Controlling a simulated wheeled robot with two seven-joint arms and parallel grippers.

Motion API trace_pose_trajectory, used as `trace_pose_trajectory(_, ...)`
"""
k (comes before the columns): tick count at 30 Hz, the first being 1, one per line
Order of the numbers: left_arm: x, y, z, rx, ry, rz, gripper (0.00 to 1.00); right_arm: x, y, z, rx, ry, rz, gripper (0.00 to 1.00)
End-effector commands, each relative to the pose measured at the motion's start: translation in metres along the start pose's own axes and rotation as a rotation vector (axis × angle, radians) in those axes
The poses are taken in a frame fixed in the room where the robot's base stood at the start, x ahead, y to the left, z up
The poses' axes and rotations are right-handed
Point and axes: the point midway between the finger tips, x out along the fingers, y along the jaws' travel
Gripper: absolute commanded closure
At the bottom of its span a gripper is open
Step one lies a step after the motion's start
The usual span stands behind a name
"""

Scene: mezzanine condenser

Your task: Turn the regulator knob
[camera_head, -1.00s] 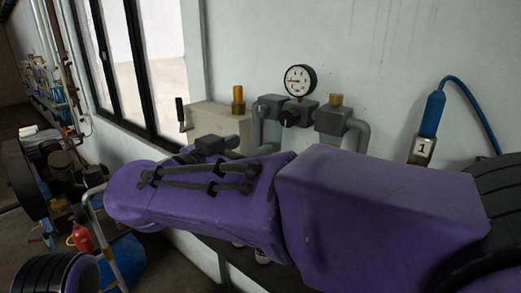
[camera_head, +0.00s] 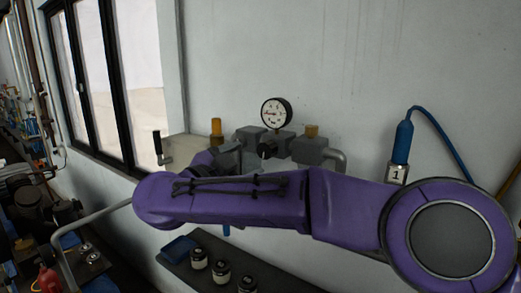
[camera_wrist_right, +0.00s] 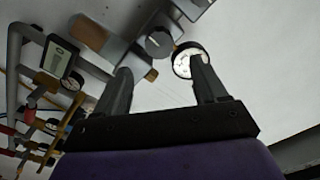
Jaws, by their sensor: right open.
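The regulator knob, a small dark knob (camera_head: 266,150), sits just below the white-faced pressure gauge (camera_head: 276,112) on the wall-side grey fittings. In the right wrist view the knob (camera_wrist_right: 158,42) is a dark round cap, with the gauge (camera_wrist_right: 188,66) beside it, partly behind the right-hand finger. My right gripper (camera_wrist_right: 162,84) is open, with nothing between its fingers; the knob appears beyond the gap, apart from the fingertips. In the head view my purple right arm crosses in front of the fittings, and the dark gripper (camera_head: 229,157) is partly hidden behind it. My left gripper is out of view.
Brass-coloured caps (camera_head: 216,127) (camera_head: 311,131) and grey pipes flank the gauge. A lever handle (camera_head: 160,147) stands at the left. A blue-handled item tagged 1 (camera_head: 398,173) hangs at the right. Several jars (camera_head: 220,272) stand on a shelf below. The upper wall is clear.

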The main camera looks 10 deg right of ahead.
Motion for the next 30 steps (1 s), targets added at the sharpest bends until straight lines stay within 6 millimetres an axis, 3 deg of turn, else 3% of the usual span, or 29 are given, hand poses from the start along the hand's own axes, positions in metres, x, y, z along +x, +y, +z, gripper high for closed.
trace_pose_trajectory(3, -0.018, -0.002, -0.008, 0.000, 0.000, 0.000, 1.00, 0.030, -0.002, -0.004, -0.004, -0.002, 0.007, 0.29)
trace_pose_trajectory(9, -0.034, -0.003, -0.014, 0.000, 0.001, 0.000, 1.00, 0.067, -0.001, -0.003, -0.004, -0.002, 0.006, 0.29)
trace_pose_trajectory(13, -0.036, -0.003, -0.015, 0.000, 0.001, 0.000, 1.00, 0.077, 0.000, -0.002, -0.005, -0.001, 0.002, 0.29)
trace_pose_trajectory(20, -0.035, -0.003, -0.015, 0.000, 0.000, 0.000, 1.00, 0.079, 0.001, 0.000, -0.005, 0.000, 0.001, 0.29)
trace_pose_trajectory(21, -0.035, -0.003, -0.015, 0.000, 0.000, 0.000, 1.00, 0.079, 0.001, 0.000, -0.005, 0.000, 0.001, 0.32)
trace_pose_trajectory(26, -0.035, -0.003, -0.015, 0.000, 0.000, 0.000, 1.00, 0.079, 0.001, 0.000, -0.005, 0.000, 0.001, 0.84)
trace_pose_trajectory(30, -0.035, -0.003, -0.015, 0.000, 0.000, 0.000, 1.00, 0.079, 0.001, -0.001, -0.004, 0.001, 0.002, 0.84)
